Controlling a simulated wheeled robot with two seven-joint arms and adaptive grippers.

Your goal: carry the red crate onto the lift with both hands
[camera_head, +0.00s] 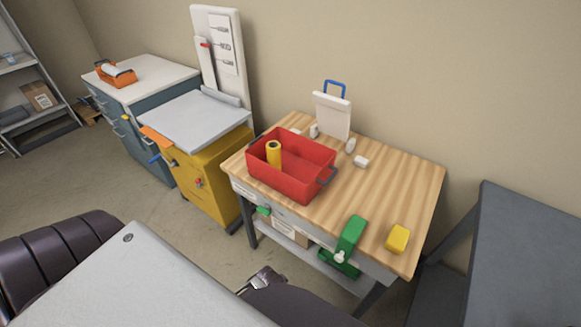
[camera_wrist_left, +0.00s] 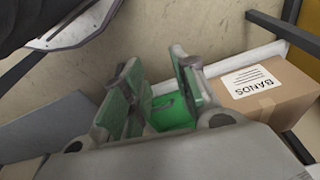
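The red crate (camera_head: 300,184) sits upright on the wooden top of the workbench (camera_head: 395,190), near its left end. A yellow roll (camera_head: 273,153) stands inside it, and a dark handle (camera_head: 326,177) shows at its right end. The lift is yellow (camera_head: 205,175) with a flat grey platform (camera_head: 195,120), empty and just left of the bench. In the left wrist view my left gripper (camera_wrist_left: 157,75) has its fingers apart with nothing between them, facing the shelf area below the bench top. It is away from the crate.
A white holder (camera_head: 332,113) and small white pieces stand behind. A labelled carton (camera_wrist_left: 265,95) is on the lower shelf. An orange tray (camera_head: 116,75) sits on the cabinet.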

